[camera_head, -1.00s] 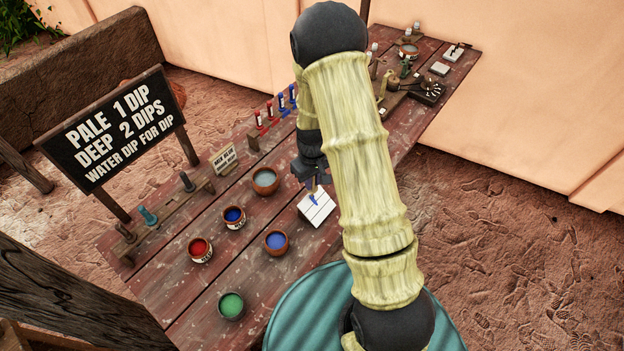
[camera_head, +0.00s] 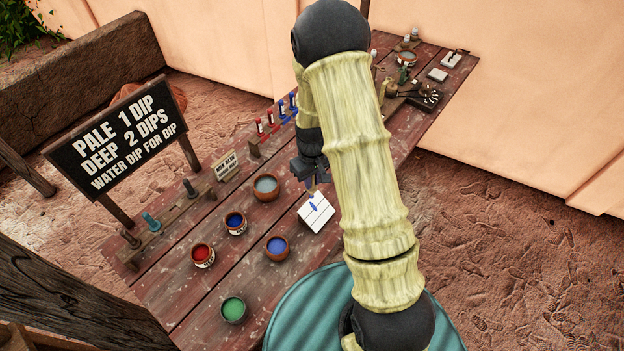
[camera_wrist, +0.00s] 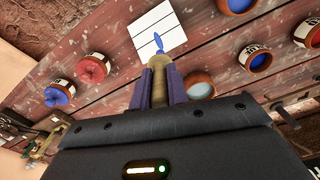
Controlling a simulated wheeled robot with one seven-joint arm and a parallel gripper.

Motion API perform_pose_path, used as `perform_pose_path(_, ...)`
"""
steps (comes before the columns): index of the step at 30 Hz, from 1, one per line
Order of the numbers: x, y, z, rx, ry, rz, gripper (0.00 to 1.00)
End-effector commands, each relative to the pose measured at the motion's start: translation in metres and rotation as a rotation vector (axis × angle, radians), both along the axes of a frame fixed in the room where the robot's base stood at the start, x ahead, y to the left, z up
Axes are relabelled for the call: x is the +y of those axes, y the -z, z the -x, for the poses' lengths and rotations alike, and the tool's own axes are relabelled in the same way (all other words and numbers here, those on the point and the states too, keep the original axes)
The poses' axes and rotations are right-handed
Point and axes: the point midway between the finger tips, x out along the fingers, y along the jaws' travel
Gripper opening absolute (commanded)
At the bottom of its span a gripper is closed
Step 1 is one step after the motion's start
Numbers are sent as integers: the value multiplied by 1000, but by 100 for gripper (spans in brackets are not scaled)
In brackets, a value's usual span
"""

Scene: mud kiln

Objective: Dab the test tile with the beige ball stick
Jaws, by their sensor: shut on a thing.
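The white test tile (camera_head: 322,219) lies on the table at the middle of the head view, with dark lines and a blue mark on it. It also shows in the wrist view (camera_wrist: 146,30). My gripper (camera_head: 312,185) is above the tile's far edge, partly hidden by my arm. In the wrist view its purple fingers (camera_wrist: 159,88) are shut on the beige ball stick (camera_wrist: 159,70). The stick's end points toward the tile, close to the blue mark. I cannot tell whether its tip touches the tile.
Bowls of grey liquid (camera_head: 266,186), dark blue (camera_head: 236,221), blue (camera_head: 277,246), red (camera_head: 202,254) and green (camera_head: 232,308) stand left of the tile. A rack of red and blue items (camera_head: 272,122) stands behind. A black sign (camera_head: 118,148) is at left.

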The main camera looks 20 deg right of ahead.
Motion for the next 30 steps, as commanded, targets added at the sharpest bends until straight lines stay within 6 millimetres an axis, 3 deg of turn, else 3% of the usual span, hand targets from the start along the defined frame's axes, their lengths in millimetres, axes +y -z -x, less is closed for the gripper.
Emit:
perform_pose_path(19, 1, -39, 0, 1, -4, 0, 0)
perform_pose_path(30, 0, -40, 0, 1, -1, 0, 0)
